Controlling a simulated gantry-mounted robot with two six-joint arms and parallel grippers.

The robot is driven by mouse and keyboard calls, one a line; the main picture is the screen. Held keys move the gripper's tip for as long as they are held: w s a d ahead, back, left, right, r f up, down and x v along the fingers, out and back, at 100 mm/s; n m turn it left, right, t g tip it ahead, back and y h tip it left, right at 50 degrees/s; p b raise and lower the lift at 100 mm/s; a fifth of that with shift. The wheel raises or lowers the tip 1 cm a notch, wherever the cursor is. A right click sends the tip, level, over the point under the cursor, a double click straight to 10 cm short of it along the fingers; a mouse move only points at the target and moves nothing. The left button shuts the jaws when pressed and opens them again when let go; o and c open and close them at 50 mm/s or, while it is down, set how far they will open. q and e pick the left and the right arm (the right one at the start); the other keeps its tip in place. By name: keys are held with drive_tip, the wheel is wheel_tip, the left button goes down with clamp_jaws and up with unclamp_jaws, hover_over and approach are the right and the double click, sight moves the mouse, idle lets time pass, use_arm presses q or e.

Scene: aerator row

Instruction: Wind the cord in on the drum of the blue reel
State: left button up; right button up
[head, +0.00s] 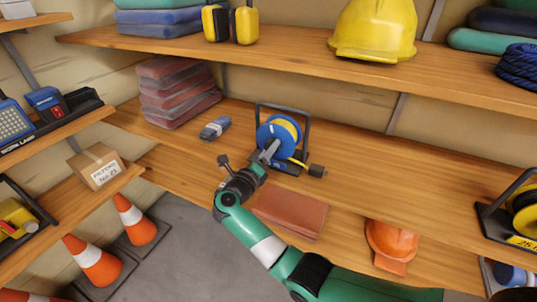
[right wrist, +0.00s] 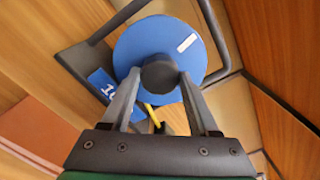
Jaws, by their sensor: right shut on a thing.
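The blue reel (head: 281,132) stands on the middle shelf in a dark frame, with yellow cord on its drum. A length of yellow cord (head: 299,163) runs from the drum to a dark plug (head: 317,171) on the shelf at its right. My right gripper (head: 268,152) reaches up to the front of the reel. In the right wrist view its two fingers (right wrist: 159,85) are shut on a dark round knob (right wrist: 159,73) on the blue disc (right wrist: 190,42). A white mark shows at the disc's upper right. My left gripper is not in view.
A grey-blue folded item (head: 215,128) and a stack of reddish folded cloths (head: 177,90) lie left of the reel. A brown folded item (head: 290,210) and an orange helmet (head: 391,243) are below. A yellow-drum reel (head: 524,210) stands far right. The shelf right of the plug is clear.

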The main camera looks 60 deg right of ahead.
drive_tip(key=shift+m, duration=1.3)
drive_tip(key=shift+b, duration=0.3)
drive_tip(key=o, duration=1.4)
drive_tip(key=a+p, duration=0.2)
drive_tip(key=a, duration=0.4)
drive_tip(key=a+p, duration=0.1)
drive_tip(key=a, duration=0.4)
drive_tip(key=shift+s+a+p, duration=0.2)
drive_tip(key=shift+a+p, duration=0.15)
